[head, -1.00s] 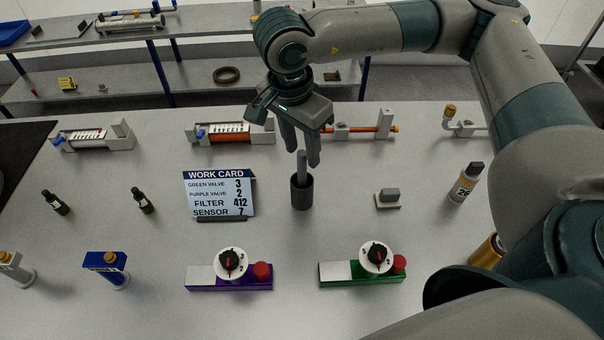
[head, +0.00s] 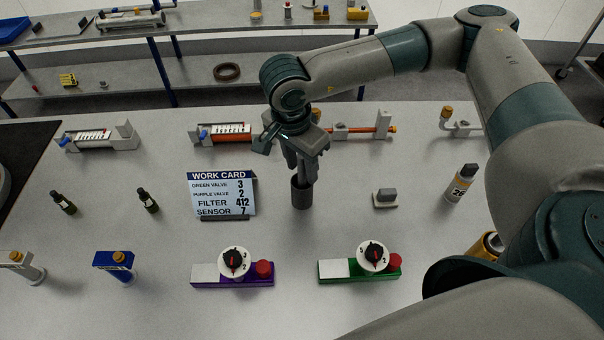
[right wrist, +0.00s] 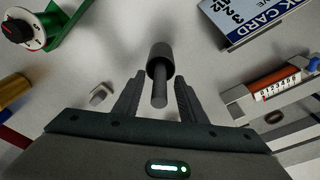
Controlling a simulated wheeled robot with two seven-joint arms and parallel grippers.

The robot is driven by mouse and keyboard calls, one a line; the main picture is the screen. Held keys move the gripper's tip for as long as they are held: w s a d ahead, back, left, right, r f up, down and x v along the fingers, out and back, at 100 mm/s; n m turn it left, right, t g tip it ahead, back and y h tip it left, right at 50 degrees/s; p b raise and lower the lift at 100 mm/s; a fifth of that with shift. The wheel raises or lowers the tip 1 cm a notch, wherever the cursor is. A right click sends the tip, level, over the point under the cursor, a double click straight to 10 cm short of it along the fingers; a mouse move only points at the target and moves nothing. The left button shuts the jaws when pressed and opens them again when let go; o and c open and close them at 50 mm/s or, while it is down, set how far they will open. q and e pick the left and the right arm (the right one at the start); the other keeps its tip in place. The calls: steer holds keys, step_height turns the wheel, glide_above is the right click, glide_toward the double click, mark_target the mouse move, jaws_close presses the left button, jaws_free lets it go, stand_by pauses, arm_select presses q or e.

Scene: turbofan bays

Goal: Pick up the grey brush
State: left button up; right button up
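The grey brush shows as a thin grey upright handle (right wrist: 160,92) in the right wrist view. It stands in a dark cylindrical cup (head: 302,194) in the middle of the bench, and the cup hides its lower end. My right gripper (head: 304,178) is just above the cup in the head view, pointing down. In the right wrist view its two fingers are apart on either side of the handle, with gaps between. In the head view the fingers mostly hide the handle. My left gripper is not in view.
A work card (head: 222,195) stands left of the cup. A small grey block on a pale base (head: 385,198) is to its right. Green (head: 360,268) and purple (head: 233,275) valve units stand in front. Cylinder fixtures line the back. Bench around the cup is clear.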

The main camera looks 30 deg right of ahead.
steer(key=shift+d+f, duration=0.1)
steer(key=shift+f, duration=0.35)
jaws_close()
steer(key=shift+r, duration=0.15)
